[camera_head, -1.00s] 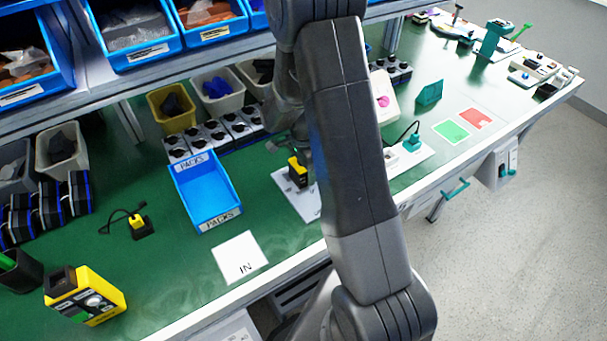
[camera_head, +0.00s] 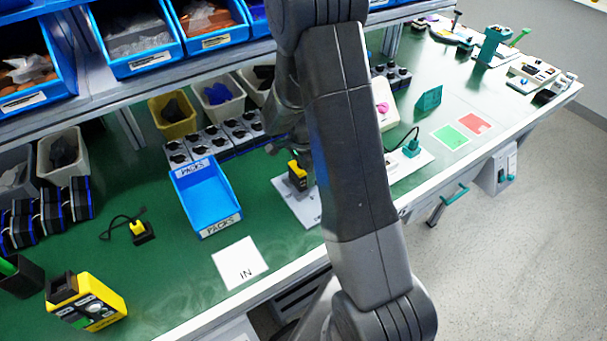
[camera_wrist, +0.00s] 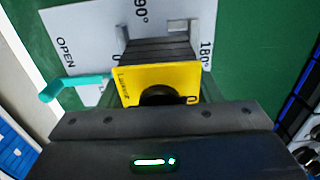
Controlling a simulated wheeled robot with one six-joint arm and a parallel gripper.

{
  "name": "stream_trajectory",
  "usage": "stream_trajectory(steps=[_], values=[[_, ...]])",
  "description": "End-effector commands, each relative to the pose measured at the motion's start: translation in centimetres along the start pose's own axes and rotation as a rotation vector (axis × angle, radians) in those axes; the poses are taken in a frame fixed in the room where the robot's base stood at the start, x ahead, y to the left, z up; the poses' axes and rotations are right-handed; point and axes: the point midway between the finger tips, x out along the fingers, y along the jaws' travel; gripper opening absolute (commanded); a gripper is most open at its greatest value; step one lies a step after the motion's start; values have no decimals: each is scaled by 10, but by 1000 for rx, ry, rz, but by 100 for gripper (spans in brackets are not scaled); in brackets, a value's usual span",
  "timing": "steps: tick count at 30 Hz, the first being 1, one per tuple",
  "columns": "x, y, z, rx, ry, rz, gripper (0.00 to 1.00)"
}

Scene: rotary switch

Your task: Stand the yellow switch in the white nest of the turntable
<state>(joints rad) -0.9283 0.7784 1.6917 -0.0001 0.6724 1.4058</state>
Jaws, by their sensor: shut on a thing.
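The yellow switch (camera_head: 297,171) has a yellow face and a black body. My gripper (camera_wrist: 157,100) is shut on it, and it also shows in the wrist view (camera_wrist: 126,76). The switch is over the pale turntable plate (camera_head: 291,208). In the wrist view the plate (camera_wrist: 85,27) carries the marks OPEN, 90° and 180°, and a teal handle (camera_wrist: 75,88) sticks out at its left. Small pale uprights (camera_wrist: 195,29) show beside the black body. The switch and my gripper hide the white nest's middle, and I cannot tell whether the switch touches it.
A blue PACKS tray (camera_head: 207,207) and a white IN card (camera_head: 240,264) lie to the left of the plate. Several grey switch boxes (camera_head: 222,135) stand behind. A white fixture with a teal plug (camera_head: 411,149) is at the right. The shelf edge (camera_head: 150,80) runs above.

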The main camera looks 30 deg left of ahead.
Motion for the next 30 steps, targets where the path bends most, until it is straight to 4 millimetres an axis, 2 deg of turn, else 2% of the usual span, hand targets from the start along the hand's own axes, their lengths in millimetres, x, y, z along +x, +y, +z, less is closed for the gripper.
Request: stream_trajectory(steps=[1,16,30], values=[[-8,0,0,0,0,-2,38],[-47,0,0,0,0,-3,38],[-48,0,0,0,0,-1,38]])
